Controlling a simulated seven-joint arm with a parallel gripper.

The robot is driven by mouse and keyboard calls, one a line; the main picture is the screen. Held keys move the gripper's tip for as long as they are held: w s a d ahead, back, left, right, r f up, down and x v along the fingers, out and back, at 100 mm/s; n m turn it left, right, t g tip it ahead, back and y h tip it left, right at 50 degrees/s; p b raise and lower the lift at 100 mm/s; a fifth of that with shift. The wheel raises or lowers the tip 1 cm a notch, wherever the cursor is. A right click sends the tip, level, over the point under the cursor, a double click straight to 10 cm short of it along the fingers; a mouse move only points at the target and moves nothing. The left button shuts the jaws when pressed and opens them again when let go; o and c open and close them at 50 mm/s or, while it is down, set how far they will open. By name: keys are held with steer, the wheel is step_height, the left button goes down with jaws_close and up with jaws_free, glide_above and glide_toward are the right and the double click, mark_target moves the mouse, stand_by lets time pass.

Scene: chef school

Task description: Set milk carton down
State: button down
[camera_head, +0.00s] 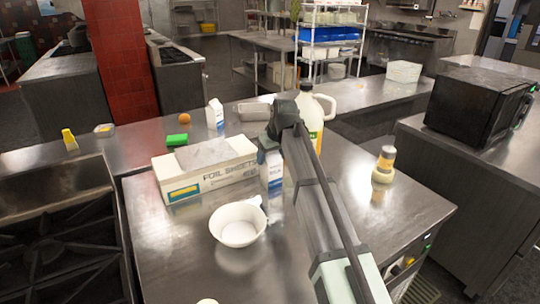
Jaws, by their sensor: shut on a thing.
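The milk carton (271,172) is white and blue and stands upright over the steel counter (180,250), just right of the foil box. My gripper (268,143) is at the carton's top, shut on it. My own arm hides much of the gripper and the right side behind it. The carton's lower end is at or very near the counter surface; I cannot tell whether it touches.
A foil sheets box (212,175) lies directly left. A white bowl (238,224) is in front. A large jug (312,112) stands behind my arm, and a bottle (384,165) to the right. Another white carton (215,114) stands farther back. The counter's front left is mostly clear.

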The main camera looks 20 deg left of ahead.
steer(key=shift+c, duration=0.8)
jaws_free()
steer(key=shift+r, duration=0.1)
steer(key=v, duration=1.2)
